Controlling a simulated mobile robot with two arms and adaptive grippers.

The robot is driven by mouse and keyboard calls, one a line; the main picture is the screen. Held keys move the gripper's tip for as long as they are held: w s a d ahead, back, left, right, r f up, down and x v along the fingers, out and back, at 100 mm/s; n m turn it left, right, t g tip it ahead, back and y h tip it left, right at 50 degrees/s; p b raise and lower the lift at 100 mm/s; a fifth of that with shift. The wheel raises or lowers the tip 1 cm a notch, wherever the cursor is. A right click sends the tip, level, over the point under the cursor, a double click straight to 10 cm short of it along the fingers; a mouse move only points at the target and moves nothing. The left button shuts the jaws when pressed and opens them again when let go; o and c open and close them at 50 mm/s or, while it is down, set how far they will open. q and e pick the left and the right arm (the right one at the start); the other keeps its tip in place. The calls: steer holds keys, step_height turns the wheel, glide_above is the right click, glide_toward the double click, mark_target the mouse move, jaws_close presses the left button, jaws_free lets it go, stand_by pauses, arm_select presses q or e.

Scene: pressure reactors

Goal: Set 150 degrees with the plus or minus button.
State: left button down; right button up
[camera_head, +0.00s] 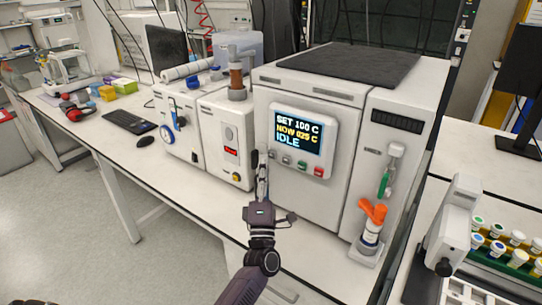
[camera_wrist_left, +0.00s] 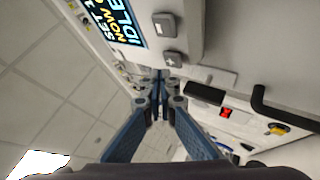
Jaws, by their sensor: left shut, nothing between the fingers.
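The reactor's display (camera_head: 297,135) reads SET 100 C, NOW 025 C and IDLE. Below it is a row of buttons: grey ones at the left, a green one (camera_head: 302,164) and a red one (camera_head: 319,172). In the left wrist view, the plus button (camera_wrist_left: 172,59) and minus button (camera_wrist_left: 164,25) show beside part of the display (camera_wrist_left: 118,20). My left gripper (camera_head: 262,155) is shut and empty, its tips near the left end of the button row. In the wrist view its tips (camera_wrist_left: 160,76) are close to the plus button; I cannot tell whether they touch.
A smaller white device (camera_head: 228,135) with a red readout stands just left of the gripper. A vial rack (camera_head: 505,258) is at the far right.

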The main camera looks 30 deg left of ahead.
arm_select(q)
steer(key=shift+w+b, duration=0.35)
steer(key=shift+w, duration=0.1)
steer(key=shift+w+b, duration=0.35)
stand_by(0.5)
stand_by(0.4)
steer(key=shift+s+p, duration=0.35)
steer(key=shift+s, duration=0.5)
steer(key=s+p, duration=0.1)
steer(key=s, duration=0.4)
steer(key=shift+a+p, duration=0.2)
steer(key=shift+p, duration=0.2)
